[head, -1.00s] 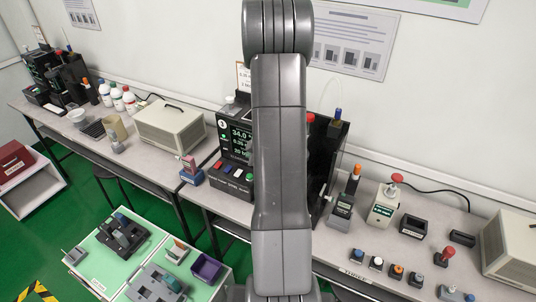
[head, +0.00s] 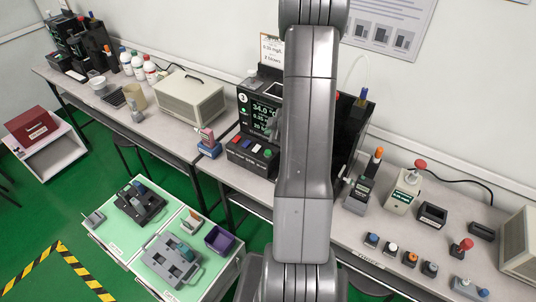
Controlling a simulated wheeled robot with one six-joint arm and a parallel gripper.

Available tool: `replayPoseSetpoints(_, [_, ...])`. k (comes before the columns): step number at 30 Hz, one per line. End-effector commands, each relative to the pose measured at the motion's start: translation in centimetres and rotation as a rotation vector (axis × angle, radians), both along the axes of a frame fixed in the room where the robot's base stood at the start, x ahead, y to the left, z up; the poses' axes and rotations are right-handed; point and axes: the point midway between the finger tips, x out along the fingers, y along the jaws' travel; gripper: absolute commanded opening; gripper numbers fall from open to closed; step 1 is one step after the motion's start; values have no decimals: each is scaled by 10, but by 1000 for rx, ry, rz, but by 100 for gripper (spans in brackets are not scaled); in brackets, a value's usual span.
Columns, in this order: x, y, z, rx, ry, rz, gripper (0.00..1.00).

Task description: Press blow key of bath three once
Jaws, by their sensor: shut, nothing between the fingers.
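Bath three (head: 243,98) is the black tester with a round 3 mark, in the middle of the head view. Its lit screen (head: 264,118) shows 34.0 on the top line. The sloped front panel (head: 250,157) carries a row of coloured keys, among them a red, a blue, a white key (head: 256,148) and a green one. Their small labels are too blurred to read, so I cannot tell which is the blow key. My own grey arm covers the right part of the tester. My gripper cannot be made out; the arm runs out of the top of the picture.
A clipboard (head: 271,48) stands behind the tester. A pink-topped tool (head: 208,142) is left of it; a beige box (head: 180,100) is further left. Testers and several small coloured-top items stand on the right bench (head: 330,225). A green-topped cart (head: 128,237) is in front.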

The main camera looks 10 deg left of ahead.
Motion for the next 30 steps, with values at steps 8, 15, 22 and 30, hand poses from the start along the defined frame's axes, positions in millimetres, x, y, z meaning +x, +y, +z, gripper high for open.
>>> replayPoseSetpoints(8, [0,0,-43,0,1,-1,0])
replayPoseSetpoints(15, [0,0,-67,0,1,1,0])
replayPoseSetpoints(22, [0,0,-68,0,0,0,0])
replayPoseSetpoints(30, [0,0,-68,0,0,0,0])
